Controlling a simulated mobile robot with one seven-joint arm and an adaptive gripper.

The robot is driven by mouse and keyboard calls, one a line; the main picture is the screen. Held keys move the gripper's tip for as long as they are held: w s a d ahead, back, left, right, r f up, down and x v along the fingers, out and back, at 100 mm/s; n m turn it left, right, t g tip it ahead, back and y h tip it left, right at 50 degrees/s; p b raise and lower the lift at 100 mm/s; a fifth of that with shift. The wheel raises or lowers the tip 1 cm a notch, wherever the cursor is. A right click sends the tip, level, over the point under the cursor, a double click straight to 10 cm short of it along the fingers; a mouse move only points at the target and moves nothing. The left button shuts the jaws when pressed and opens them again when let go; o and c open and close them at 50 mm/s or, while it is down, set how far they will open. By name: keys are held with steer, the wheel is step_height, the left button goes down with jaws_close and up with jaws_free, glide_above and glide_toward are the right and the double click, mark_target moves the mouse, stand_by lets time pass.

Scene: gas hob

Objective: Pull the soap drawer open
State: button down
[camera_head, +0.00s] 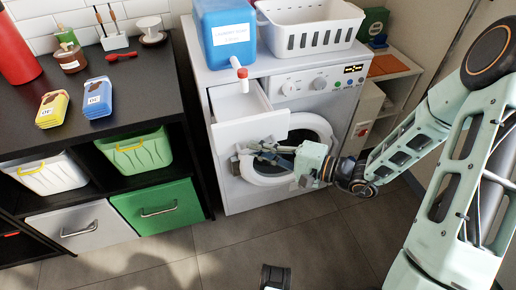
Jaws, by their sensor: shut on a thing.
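The white soap drawer (236,132) sits at the upper left of the washing machine (222,179) and stands out from it, open, with its inside showing from above. My gripper (262,154) is at the lower edge of the drawer's front, in front of the round door. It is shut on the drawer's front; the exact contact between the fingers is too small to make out. My gripper and the drawer front hide part of the round door (271,180).
A blue detergent container (222,18) with a red-capped spout overhangs the drawer from the machine top. A white basket (310,42) stands beside it. A dark shelf unit (150,75) with bins is close on the left. The floor in front is mostly clear.

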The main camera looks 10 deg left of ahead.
steer(key=c, duration=2.1)
jaws_free()
steer(key=shift+d, duration=0.1)
steer(key=v, duration=1.2)
